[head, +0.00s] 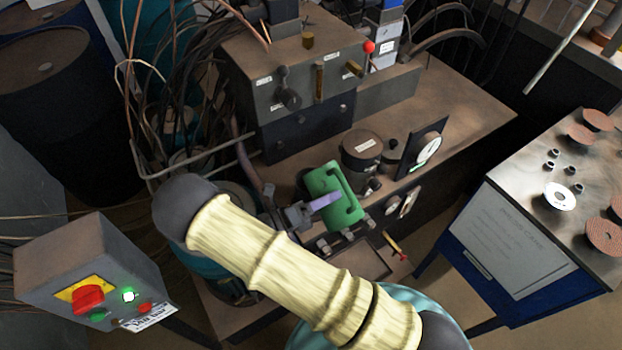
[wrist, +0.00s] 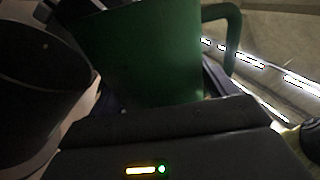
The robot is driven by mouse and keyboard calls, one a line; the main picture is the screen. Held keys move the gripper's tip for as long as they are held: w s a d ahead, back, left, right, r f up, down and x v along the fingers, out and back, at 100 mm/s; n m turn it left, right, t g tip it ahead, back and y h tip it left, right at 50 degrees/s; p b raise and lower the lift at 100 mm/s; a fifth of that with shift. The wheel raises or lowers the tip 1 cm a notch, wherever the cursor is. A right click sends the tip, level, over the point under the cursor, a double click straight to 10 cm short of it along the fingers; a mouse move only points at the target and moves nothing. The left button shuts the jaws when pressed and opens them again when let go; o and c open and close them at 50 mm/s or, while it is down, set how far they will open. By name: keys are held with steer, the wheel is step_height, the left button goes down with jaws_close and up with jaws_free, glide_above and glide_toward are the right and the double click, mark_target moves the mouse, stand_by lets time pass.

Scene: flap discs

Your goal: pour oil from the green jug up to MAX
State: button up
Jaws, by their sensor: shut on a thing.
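The green jug (head: 336,193) is over the hydraulic unit in the head view, tilted, with its handle on the right. My gripper (head: 322,202) is shut on the jug from its left side; one finger looks purple. The jug (wrist: 145,55) fills the upper middle of the wrist view, its handle at the right. Its mouth and any oil stream cannot be made out. A dark capped cylinder (head: 362,146) with a white label stands just behind the jug. A level gauge with a MAX mark cannot be made out.
A round dial gauge (head: 429,149) stands right of the cylinder. A valve block (head: 300,85) with levers and a red knob is behind. A control box (head: 90,275) is at the lower left. A bench (head: 560,150) with flap discs is at the right.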

stand_by(0.3)
steer(key=shift+r+m+p, duration=0.4)
steer(key=shift+r, duration=0.1)
steer(key=shift+m+g, duration=0.4)
steer(key=shift+m, duration=0.2)
steer(key=shift+m, duration=0.4)
steer(key=shift+d+r+m+g+p, duration=0.1)
steer(key=shift+m+g+p, duration=0.35)
steer(key=shift+m, duration=0.35)
steer(key=shift+s+m, duration=0.15)
steer(key=shift+m, duration=0.35)
steer(key=shift+s+d+f+m, duration=0.15)
steer(key=shift+s+f+m, duration=0.05)
steer(key=shift+f+m, duration=0.2)
steer(key=shift+s+d+f+m, duration=0.15)
steer(key=shift+f+m, duration=0.15)
steer(key=shift+f, duration=0.05)
step_height(320, 180, down, 8)
steer(key=s+d+m+g+y+b, duration=0.1)
steer(key=m+b, duration=0.3)
steer(key=m, duration=0.2)
steer(key=shift+s+y, duration=0.3)
steer(key=shift+s, duration=0.1)
